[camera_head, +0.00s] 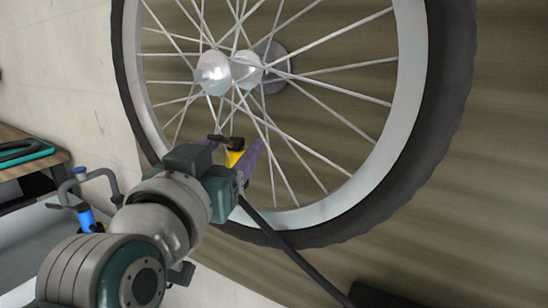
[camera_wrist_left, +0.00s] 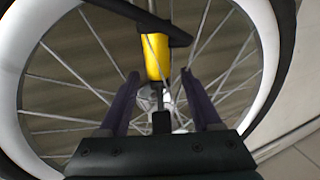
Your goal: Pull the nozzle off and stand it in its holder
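The nozzle has a yellow body (camera_head: 235,157) with a black lever, in front of the wheel's spokes. In the left wrist view the yellow nozzle (camera_wrist_left: 157,57) stands just beyond my fingertips, with a thin metal stem and black end piece reaching back between the fingers. My left gripper (camera_head: 250,158) is open, its purple fingers (camera_wrist_left: 160,77) on either side of the nozzle's near end with gaps visible. A black hose (camera_head: 290,252) runs down to the right. Whether the nozzle sits on a valve is hidden. I cannot make out its holder. My right gripper is not in view.
The large spoked wheel (camera_head: 410,100) with its black tyre fills the middle. At the left stand a wooden bench (camera_head: 30,165) with a dark green-edged item and a blue tool with a bent grey handle (camera_head: 110,178). Pale floor lies behind them.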

